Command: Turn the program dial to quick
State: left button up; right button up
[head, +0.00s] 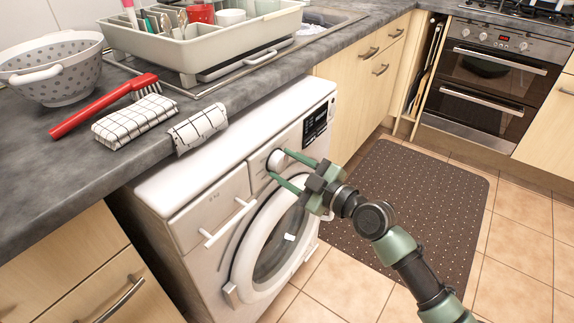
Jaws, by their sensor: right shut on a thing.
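The white washing machine (188,252) stands under the grey counter with its front towards the right. Its round white program dial (277,160) is high on the front panel, left of the dark display (316,122). My right gripper (279,168) reaches in from the lower right and is shut on the dial, with one green finger above it and one below. The markings around the dial are too small to read. The round door (240,267) below is closed. My left gripper is not in view.
A red brush (95,110), folded checked cloths (133,120) and a colander (50,75) lie on the counter. A dish rack (205,48) stands by the sink. A brown mat (400,200) covers the floor before the cabinets. The floor at right is open.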

jog(key=m, duration=0.4)
jog(key=shift+r+g+p, duration=0.1)
jog(key=shift+g+p, duration=0.2)
jog(key=shift+p, duration=0.1)
jog(key=m+g, duration=0.1)
jog(key=m, duration=0.3)
jog(key=shift+m+p, duration=0.3)
jog(key=shift+m, duration=0.7)
jog(key=shift+m+g, duration=0.3)
jog(key=shift+m, duration=0.5)
jog(key=shift+m+y, duration=0.3)
jog(key=shift+m, duration=0.9)
jog(key=m, duration=0.3)
jog(key=shift+w+g+y+p, duration=0.1)
jog(key=shift+g+y+p, duration=0.2)
jog(key=shift+g+p, duration=0.1)
jog(key=shift+m, duration=0.6)
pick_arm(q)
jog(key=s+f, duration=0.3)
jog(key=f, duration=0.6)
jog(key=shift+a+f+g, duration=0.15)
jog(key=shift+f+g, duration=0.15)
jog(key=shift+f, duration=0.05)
pick_arm(e)
jog(key=shift+d+m, duration=0.1)
jog(key=shift+m, duration=0.8)
